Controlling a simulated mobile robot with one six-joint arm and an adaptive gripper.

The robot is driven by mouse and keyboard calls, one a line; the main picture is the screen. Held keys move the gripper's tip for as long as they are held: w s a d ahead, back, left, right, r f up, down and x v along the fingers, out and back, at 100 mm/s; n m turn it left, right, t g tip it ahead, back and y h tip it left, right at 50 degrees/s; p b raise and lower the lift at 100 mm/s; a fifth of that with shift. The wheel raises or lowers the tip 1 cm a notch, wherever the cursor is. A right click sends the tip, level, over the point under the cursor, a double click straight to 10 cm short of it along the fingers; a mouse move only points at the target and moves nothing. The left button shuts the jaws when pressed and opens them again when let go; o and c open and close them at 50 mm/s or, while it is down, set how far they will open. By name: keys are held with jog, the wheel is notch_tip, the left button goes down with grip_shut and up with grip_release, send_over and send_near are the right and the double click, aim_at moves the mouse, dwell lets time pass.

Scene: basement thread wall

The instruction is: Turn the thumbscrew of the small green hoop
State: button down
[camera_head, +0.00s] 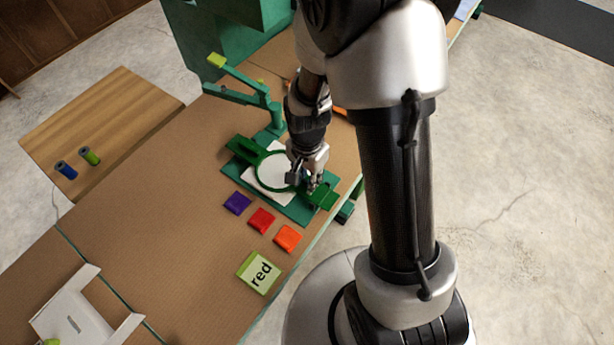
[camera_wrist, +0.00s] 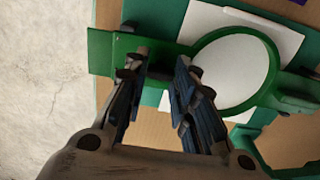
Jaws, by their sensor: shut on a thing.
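The small green hoop (camera_head: 258,168) lies over white cloth (camera_head: 252,182) on a green base plate on the table. In the wrist view its round opening (camera_wrist: 238,70) and the green bar at its side (camera_wrist: 103,52) show clearly. My gripper (camera_head: 308,184) is at the right-hand end of the hoop in the head view. In the wrist view my gripper (camera_wrist: 162,62) reaches down over the green bar, its fingers on either side of a small part there. It is shut on the thumbscrew, which the fingers largely hide.
Purple (camera_head: 237,203), red (camera_head: 261,220) and orange (camera_head: 288,238) pieces lie in front of the hoop, near a card reading "red" (camera_head: 259,272). A green bracket arm (camera_head: 240,95) stands behind. Blue and green spools (camera_head: 66,169) sit on a side table. The table edge is close by.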

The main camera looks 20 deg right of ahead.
jog(key=c, duration=1.3)
grip_release()
notch_tip(320, 180, up, 12)
jog(key=s+r+n+t, duration=0.1)
jog(key=s+r+n, duration=0.2)
jog(key=s+r, duration=0.2)
jog(key=s+r+n+t, duration=0.2)
jog(key=s+r+n, duration=0.2)
jog(key=s+r, duration=0.1)
jog(key=s+r+n+t, duration=0.1)
jog(key=s+r+n, duration=0.3)
jog(key=s+r, duration=0.1)
jog(key=shift+r+t, duration=0.2)
jog(key=shift+t, duration=0.1)
